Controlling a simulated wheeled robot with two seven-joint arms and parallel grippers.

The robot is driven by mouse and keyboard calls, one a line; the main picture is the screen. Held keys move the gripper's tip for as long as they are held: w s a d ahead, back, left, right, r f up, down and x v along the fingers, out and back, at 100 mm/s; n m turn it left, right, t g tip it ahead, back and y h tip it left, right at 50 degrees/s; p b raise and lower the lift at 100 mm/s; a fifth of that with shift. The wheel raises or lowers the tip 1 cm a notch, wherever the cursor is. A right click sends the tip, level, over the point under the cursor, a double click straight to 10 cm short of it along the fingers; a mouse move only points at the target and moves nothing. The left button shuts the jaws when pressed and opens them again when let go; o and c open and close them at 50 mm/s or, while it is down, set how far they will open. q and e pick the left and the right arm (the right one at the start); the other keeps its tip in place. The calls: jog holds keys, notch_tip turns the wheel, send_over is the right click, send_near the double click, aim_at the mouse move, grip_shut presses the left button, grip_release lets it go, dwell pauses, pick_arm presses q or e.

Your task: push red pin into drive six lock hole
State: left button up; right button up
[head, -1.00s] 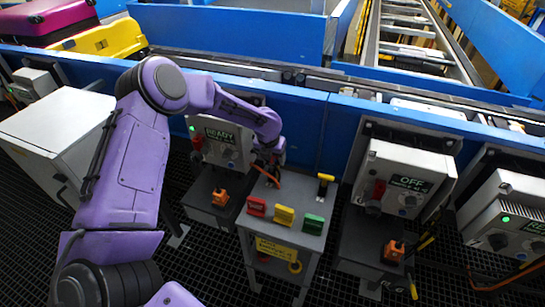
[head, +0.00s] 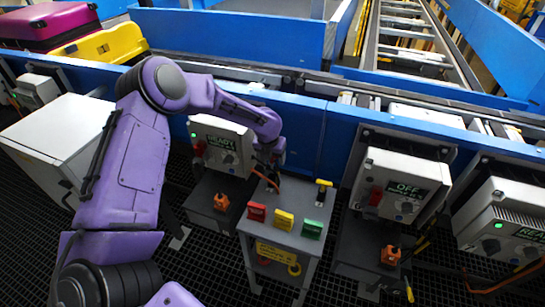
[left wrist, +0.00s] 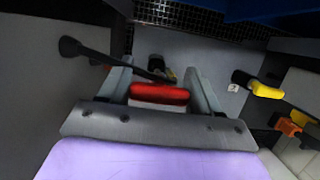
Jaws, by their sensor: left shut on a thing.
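In the left wrist view, a red bar-shaped handle, the red pin (left wrist: 158,93), sits between the two fingers of my left gripper (left wrist: 158,80), which is shut on it. Its shaft is hidden. In the head view my left gripper (head: 270,175) is above the back left of a small grey stand, partly hidden by my purple arm. My right gripper is not seen.
The grey stand (head: 285,232) carries red (head: 256,212), yellow (head: 284,220) and green (head: 312,229) blocks, and a yellow-handled pin (head: 323,190). Orange blocks (head: 221,202) (head: 390,256) sit below the boxes. A white cabinet (head: 60,140) stands left. A conveyor runs behind the blue wall.

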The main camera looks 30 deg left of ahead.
pick_arm(q)
notch_tip(320, 180, up, 3)
jog(key=shift+p, duration=1.1)
jog(key=shift+f, duration=0.1)
jog(key=shift+d, duration=0.1)
